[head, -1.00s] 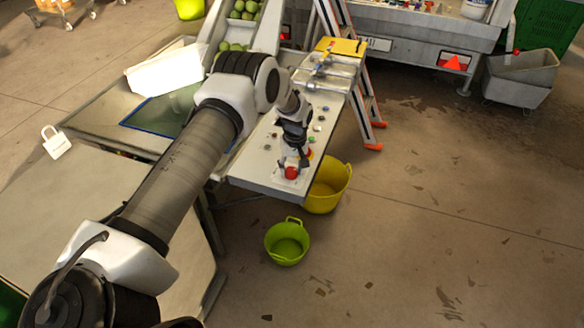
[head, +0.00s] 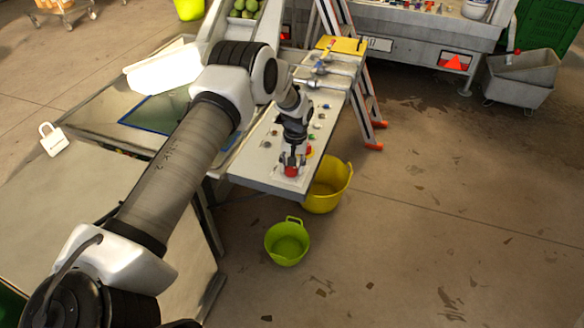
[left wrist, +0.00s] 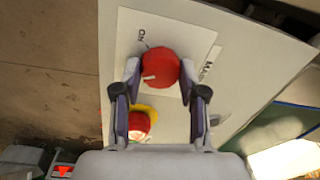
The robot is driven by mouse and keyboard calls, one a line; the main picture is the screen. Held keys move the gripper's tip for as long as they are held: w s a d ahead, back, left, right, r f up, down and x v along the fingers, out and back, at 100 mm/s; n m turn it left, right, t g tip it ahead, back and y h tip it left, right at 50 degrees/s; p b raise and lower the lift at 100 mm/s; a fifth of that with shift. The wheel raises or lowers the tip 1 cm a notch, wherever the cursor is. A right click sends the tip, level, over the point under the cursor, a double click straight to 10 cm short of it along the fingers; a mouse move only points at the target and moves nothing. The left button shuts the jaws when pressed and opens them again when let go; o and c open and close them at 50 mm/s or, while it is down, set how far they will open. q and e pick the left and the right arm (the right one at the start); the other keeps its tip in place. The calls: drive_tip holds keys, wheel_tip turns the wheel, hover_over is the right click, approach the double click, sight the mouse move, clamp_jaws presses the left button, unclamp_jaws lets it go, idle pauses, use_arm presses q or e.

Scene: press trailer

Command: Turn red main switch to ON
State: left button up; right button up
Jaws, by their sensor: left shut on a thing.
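The red main switch (head: 291,171) is a round red knob at the near end of the grey control panel (head: 262,180). In the left wrist view the red knob (left wrist: 160,68) sits on a white plate (left wrist: 190,35) lettered "ON" and partly "MAI". A short white mark on the knob points left, just below the "ON" lettering. My left gripper (head: 292,158) is over the switch; in the left wrist view its two fingers (left wrist: 160,78) are shut on the knob's sides. My right gripper is in neither view.
A red push button (left wrist: 139,124) on a yellow base is close behind the switch, between my fingers' lower parts. Yellow (head: 330,187) and green (head: 287,242) buckets stand below the panel. A stepladder (head: 365,100) stands beyond.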

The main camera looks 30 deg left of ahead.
sight(293, 170)
use_arm(q)
drive_tip(key=m+b, duration=0.1)
drive_tip(key=m, duration=0.5)
drive_tip(key=shift+s+f+m+b, duration=0.1)
drive_tip(key=shift+m+b, duration=0.2)
drive_tip(key=shift+b, duration=0.1)
drive_tip(key=m+b, duration=0.1)
drive_tip(key=m, duration=0.2)
drive_tip(key=shift+t, duration=0.3)
drive_tip(key=shift+s+m+b, duration=0.1)
drive_tip(key=shift+m+b, duration=0.2)
drive_tip(key=shift+m, duration=1.7)
drive_tip(key=o, duration=1.1)
drive_tip(key=shift+o, duration=0.2)
wheel_tip(293, 170, up, 12)
drive_tip(key=shift+s+d, duration=0.2)
drive_tip(key=shift+d, duration=0.15)
